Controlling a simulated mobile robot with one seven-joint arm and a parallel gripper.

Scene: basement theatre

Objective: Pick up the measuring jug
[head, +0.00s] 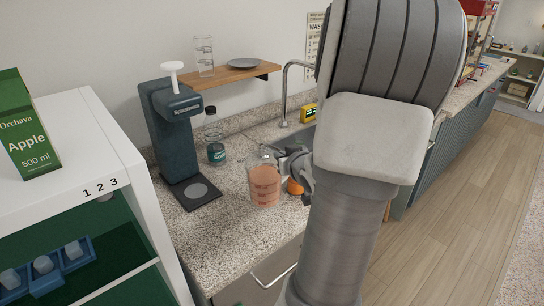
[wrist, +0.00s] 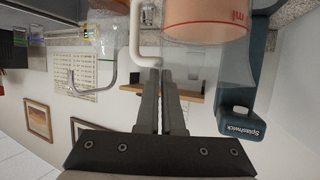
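The measuring jug (head: 264,187) is clear, with orange-pink contents, and appears to stand upright on the speckled counter. In the wrist view, which is upside down, the jug (wrist: 205,15) fills the top right, with red markings and a white handle (wrist: 136,35). My gripper (head: 290,162) is at the jug's right side, near its rim. In the wrist view its two fingers (wrist: 160,75) are close together with a narrow gap, meeting the jug's edge where the handle joins. The exact contact is partly hidden.
A dark drinks machine (head: 170,135) and a dark bottle (head: 214,140) stand behind the jug. An orange item (head: 295,187) is close to its right. A white shelf unit (head: 75,150) stands left, a wooden wall shelf (head: 235,77) above. Bare counter (head: 235,235) lies in front.

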